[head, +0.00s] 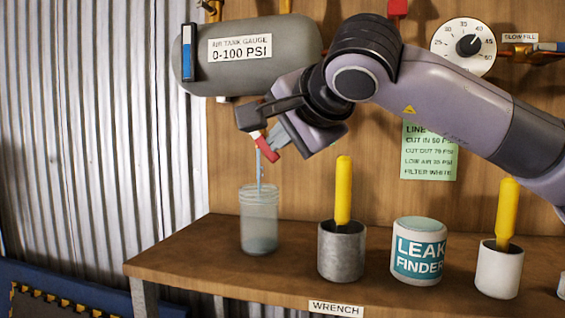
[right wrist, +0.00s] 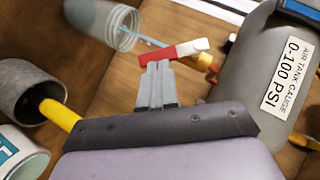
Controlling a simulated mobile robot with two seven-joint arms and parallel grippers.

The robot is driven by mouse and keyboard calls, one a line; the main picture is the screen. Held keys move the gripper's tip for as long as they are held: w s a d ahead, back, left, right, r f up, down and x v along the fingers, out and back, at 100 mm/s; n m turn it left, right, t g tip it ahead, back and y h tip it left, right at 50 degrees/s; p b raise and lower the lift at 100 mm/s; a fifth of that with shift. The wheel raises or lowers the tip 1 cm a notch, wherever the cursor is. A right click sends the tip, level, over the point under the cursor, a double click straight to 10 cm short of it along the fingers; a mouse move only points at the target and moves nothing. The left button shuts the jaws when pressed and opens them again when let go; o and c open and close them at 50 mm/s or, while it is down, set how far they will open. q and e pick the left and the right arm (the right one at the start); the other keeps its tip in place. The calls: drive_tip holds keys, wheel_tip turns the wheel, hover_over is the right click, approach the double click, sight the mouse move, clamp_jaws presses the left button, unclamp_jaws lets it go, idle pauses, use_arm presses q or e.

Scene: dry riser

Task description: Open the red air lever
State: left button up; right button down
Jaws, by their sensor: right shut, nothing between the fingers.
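The shut fingers show in the right wrist view (right wrist: 157,82). Another red piece (head: 397,8) is cut off at the top edge; I cannot tell which is the air lever. My left gripper is not in view.
The grey tank (head: 300,45) hangs just above my gripper. Below, a glass jar (head: 259,225) with a thin blue stem stands on the wooden shelf (head: 190,250). A metal cup (head: 341,258), a Leak Finder tub (head: 418,228) and a white cup (head: 499,275) stand to the right.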

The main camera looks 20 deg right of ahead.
drive_tip(key=b, duration=0.1)
drive_tip(key=f+b, duration=0.1)
drive_tip(key=a+f, duration=0.1)
drive_tip(key=shift+w+f+m+b, duration=0.15)
drive_tip(key=shift+w+m+b, duration=0.15)
drive_tip(key=shift+b, duration=0.1)
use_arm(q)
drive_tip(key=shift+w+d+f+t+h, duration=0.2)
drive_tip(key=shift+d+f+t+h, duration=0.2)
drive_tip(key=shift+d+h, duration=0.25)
use_arm(e)
drive_tip(key=shift+w+a+f, duration=0.25)
drive_tip(key=shift+a+f, duration=0.05)
drive_tip(key=shift+f, duration=0.05)
drive_tip(key=shift+w+a+f, duration=0.1)
drive_tip(key=shift+f, duration=0.05)
